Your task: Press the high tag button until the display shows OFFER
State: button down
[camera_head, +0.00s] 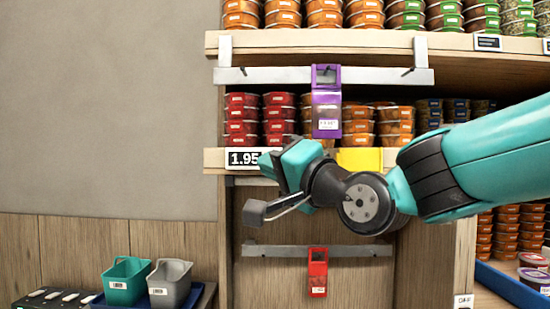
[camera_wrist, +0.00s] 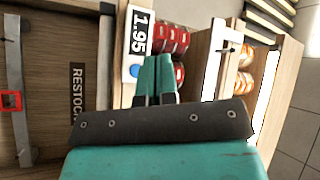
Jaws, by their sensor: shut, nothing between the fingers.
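The high tag is a black-and-white label (camera_head: 243,159) on the shelf edge. Its display reads 1.95. In the wrist view the high tag (camera_wrist: 141,42) appears turned sideways, with a round blue button (camera_wrist: 135,70) at one end. In the head view the button is hidden behind my gripper (camera_head: 279,163). My gripper is shut and empty, in front of the label's right end. In the wrist view its teal fingertips (camera_wrist: 158,58) lie together beside the blue button. I cannot tell whether they touch it. A lower tag (camera_wrist: 77,92) shows letters starting RESTOC, its end hidden by my gripper.
Red tubs (camera_head: 241,120) stand stacked on the shelf behind the high tag. A purple holder (camera_head: 326,112) hangs from an upper rail and a red one (camera_head: 317,272) from a lower rail. A yellow block (camera_head: 360,160) is on the shelf edge. Teal (camera_head: 126,281) and grey bins stand lower left.

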jog(key=w, duration=0.6)
jog(key=shift+p, duration=0.3)
jog(key=shift+w+d, duration=0.1)
jog(key=shift+w, duration=0.1)
dwell(1.6)
jog(key=shift+w, duration=0.35)
jog(key=shift+w, duration=0.4)
dwell(0.5)
jog(key=shift+s+b, duration=0.15)
jog(key=shift+b, duration=0.15)
jog(key=shift+s+b, duration=0.35)
jog(key=shift+s, duration=0.35)
jog(key=shift+s+b, duration=0.95)
jog(key=shift+s, duration=1.55)
